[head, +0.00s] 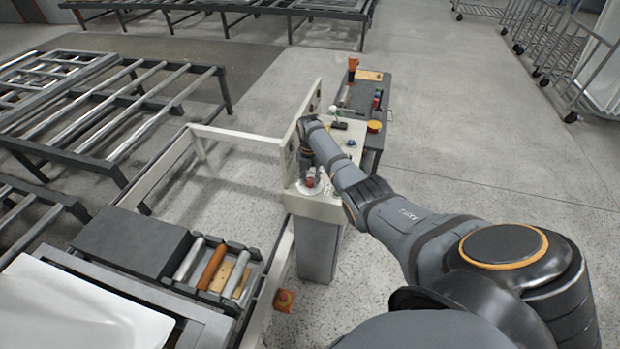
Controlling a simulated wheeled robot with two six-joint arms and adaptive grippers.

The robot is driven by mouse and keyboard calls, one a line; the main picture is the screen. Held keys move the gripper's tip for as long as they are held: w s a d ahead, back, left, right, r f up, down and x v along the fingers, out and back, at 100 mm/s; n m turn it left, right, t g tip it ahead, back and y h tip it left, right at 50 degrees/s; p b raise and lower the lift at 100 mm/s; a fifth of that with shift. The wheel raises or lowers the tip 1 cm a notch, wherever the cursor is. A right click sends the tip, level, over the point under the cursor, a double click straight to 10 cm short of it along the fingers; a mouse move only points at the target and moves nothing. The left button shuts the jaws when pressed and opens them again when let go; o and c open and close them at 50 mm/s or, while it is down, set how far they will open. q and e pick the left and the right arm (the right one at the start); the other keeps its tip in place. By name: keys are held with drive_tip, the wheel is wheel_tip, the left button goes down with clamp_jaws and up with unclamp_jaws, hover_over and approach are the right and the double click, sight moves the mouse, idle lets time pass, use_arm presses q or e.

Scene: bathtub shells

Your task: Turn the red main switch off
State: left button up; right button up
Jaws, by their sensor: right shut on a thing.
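The red main switch (310,180) sits on a pale round plate at the near end of the cream control console (331,207). My right gripper (310,174) reaches down onto it from above and is shut on the switch. The fingers and wrist hide much of the switch, so its turned position cannot be made out. My left gripper is not in view.
A dark cabinet (370,100) with an orange cup (353,63) stands behind. A cream frame and roller tables (110,110) stand left. Open floor lies right.

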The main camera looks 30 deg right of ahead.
sight(310, 180)
drive_tip(key=shift+n, duration=0.6)
drive_tip(key=o, duration=1.2)
drive_tip(key=shift+c, duration=0.2)
drive_tip(key=shift+r, duration=0.1)
wheel_tip(310, 180, up, 12)
